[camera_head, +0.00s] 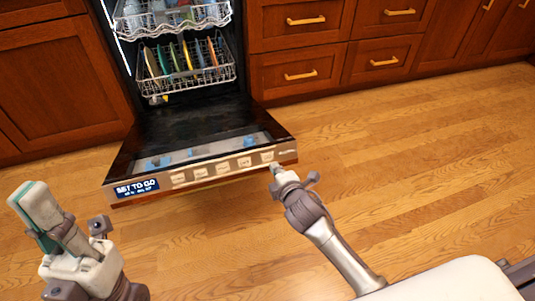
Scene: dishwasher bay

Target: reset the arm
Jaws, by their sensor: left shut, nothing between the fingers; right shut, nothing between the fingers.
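My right arm reaches in from the lower right, and its gripper (275,168) is at the front right edge of the open dishwasher door (190,132). That gripper is shut and holds nothing; I cannot tell whether it touches the door. My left gripper (28,200) is at the lower left, in front of the door and apart from it, pointing up and to the left. It is shut and empty.
The dishwasher's lower rack (186,82) holds several coloured plates upright. The upper rack (172,20) above it holds dishes. Wooden drawers (300,75) stand to the right and a cabinet (50,80) to the left. The wooden floor (420,165) on the right is clear.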

